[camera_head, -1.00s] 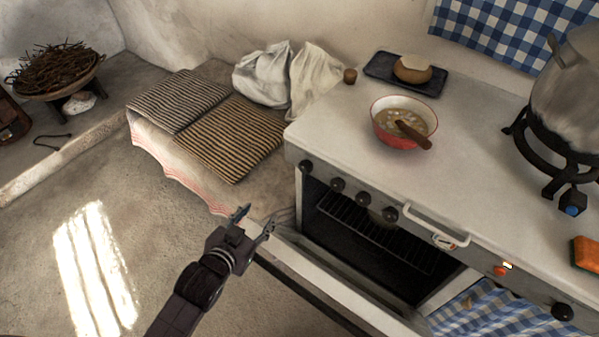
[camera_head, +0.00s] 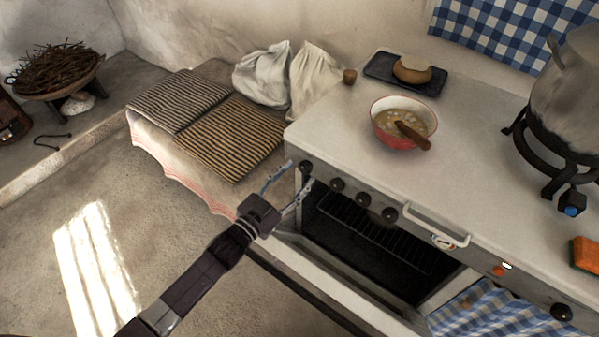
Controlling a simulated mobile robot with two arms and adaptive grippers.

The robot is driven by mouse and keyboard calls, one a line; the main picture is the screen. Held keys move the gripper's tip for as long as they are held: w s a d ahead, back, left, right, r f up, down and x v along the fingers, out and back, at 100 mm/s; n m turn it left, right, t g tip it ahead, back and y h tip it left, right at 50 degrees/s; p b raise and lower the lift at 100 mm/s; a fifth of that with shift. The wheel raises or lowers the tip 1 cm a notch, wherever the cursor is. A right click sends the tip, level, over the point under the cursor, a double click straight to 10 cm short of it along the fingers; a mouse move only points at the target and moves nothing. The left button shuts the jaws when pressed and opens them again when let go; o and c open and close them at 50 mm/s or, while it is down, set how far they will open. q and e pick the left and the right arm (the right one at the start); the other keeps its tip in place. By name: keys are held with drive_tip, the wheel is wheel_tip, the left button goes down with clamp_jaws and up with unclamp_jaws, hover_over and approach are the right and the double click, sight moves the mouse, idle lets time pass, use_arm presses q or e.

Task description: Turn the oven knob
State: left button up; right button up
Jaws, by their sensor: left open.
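The white oven (camera_head: 345,135) stands at the right with its door (camera_head: 325,283) hanging open. A row of several black knobs runs along its front panel. The leftmost knob (camera_head: 305,167) is at the panel's left end; others are a second knob (camera_head: 337,185), a third (camera_head: 363,200) and a fourth (camera_head: 389,214). One more knob (camera_head: 561,312) is far right. My left gripper (camera_head: 289,175) is open and empty, its fingertips close to the leftmost knob. I cannot tell if they touch it. My right gripper is not in view.
A red bowl with a spoon (camera_head: 379,133) and a dark tray (camera_head: 430,88) stand on the oven top. A big pot (camera_head: 575,90) sits on a burner at the right. A white handle (camera_head: 436,228) sticks out of the panel. Striped cushions (camera_head: 230,140) lie left of the oven.

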use_arm(q)
drive_tip(key=shift+x, duration=0.95)
drive_tip(key=shift+c, duration=0.5)
drive_tip(key=c, duration=1.1)
drive_tip(key=shift+o, duration=0.2)
